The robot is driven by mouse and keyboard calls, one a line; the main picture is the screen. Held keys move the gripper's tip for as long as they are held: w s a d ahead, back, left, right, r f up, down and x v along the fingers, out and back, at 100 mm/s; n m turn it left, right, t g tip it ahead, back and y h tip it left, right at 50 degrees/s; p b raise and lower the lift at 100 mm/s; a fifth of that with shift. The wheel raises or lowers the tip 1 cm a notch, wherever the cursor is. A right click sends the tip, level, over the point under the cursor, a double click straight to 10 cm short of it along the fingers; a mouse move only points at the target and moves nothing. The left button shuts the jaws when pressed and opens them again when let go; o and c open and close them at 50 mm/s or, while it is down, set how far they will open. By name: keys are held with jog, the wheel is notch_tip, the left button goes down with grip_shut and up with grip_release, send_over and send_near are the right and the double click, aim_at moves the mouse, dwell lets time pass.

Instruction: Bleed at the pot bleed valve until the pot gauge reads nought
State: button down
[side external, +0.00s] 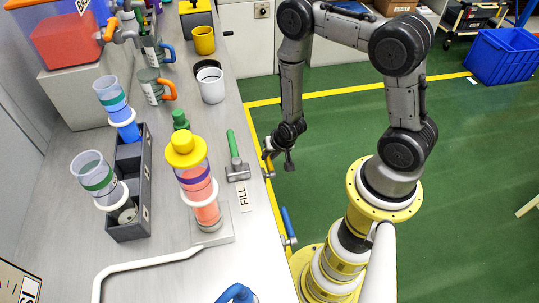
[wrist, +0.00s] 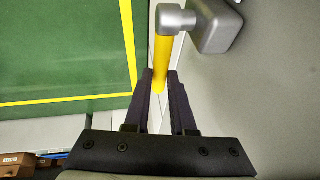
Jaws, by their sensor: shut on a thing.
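In the wrist view, my gripper (wrist: 160,75) has its two dark fingers closed on a yellow lever handle (wrist: 162,60). The handle runs to a grey round hub (wrist: 176,18) beside a grey block (wrist: 216,28). In the side view, my gripper (side external: 268,152) is at the bench's front edge, low beside the bench; the lever there is small and partly hidden. A clear pot (side external: 205,210) with a yellow cap and red liquid stands on the bench. I cannot tell which fitting is the pot bleed valve, and I see no readable pot gauge.
A green-handled lever (side external: 234,148) lies near a FILL label (side external: 242,197). A blue-handled lever (side external: 288,224) sits on the front edge. A dark rack (side external: 130,228) holds clear cylinders; several mugs stand behind. The green floor (side external: 460,190) right of my arm is largely clear.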

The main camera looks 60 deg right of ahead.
aim_at(271, 164)
jog(key=shift+s+a+r+t+h, duration=0.15)
jog(key=shift+a+r+t+h, duration=0.05)
jog(key=shift+r+t+h, duration=0.25)
jog(key=shift+s+a+r+t+h, duration=0.2)
jog(key=shift+t+h, duration=0.15)
jog(key=shift+t, duration=0.2)
jog(key=t+h, duration=0.1)
jog(key=s+a+r+t+h, duration=0.1)
jog(key=shift+r+n+t, duration=0.15)
jog(key=shift+n+t, duration=0.25)
jog(key=t+h, duration=0.1)
jog(key=s+a+r+t+h, duration=0.1)
jog(key=shift+h, duration=0.3)
jog(key=shift+s+a+r+n+t+h, duration=0.15)
jog(key=shift+s+a+t+h, duration=0.15)
jog(key=shift+t+h, duration=0.25)
jog(key=shift+s+a+n+t+h, duration=0.15)
jog(key=shift+s+t+h, duration=0.15)
jog(key=shift+t, duration=0.45)
jog(key=c, duration=0.8)
grip_release()
jog(key=shift+o, duration=0.2)
